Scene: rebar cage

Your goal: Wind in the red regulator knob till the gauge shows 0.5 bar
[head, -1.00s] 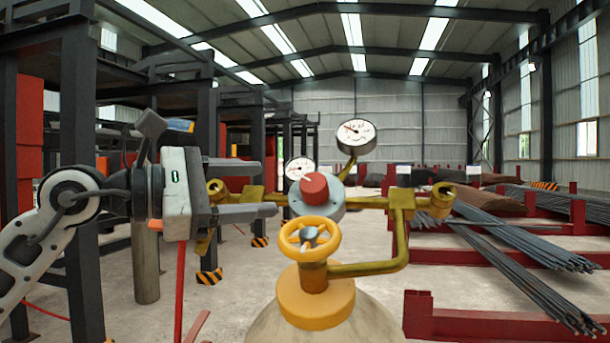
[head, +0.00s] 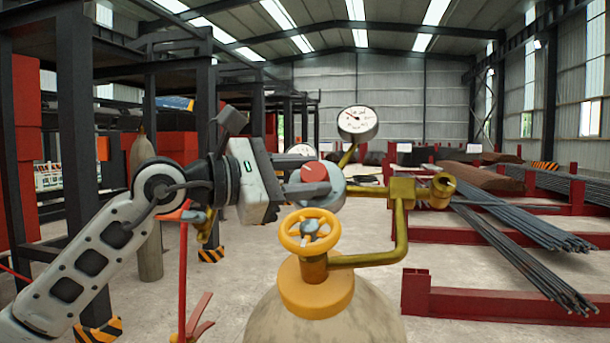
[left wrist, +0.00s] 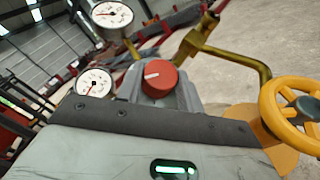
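The red regulator knob (head: 314,172) sits on the grey regulator body above the cylinder; its white mark shows in the left wrist view (left wrist: 158,79). My left gripper (head: 307,175) is at the knob, its fingers lying above and below it in the head view. Whether they touch it I cannot tell. The upper gauge (head: 357,123) and the lower gauge (left wrist: 94,83) have white dials with red needles; the figures are too small to read. In the head view my gripper mostly hides the lower gauge. My right gripper is out of view.
A yellow handwheel (head: 309,232) stands just below the knob on the pale cylinder (head: 340,322). Brass pipework (head: 402,225) runs to the right. Dark racks (head: 82,170) stand at the left and rebar bundles (head: 520,237) lie at the right.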

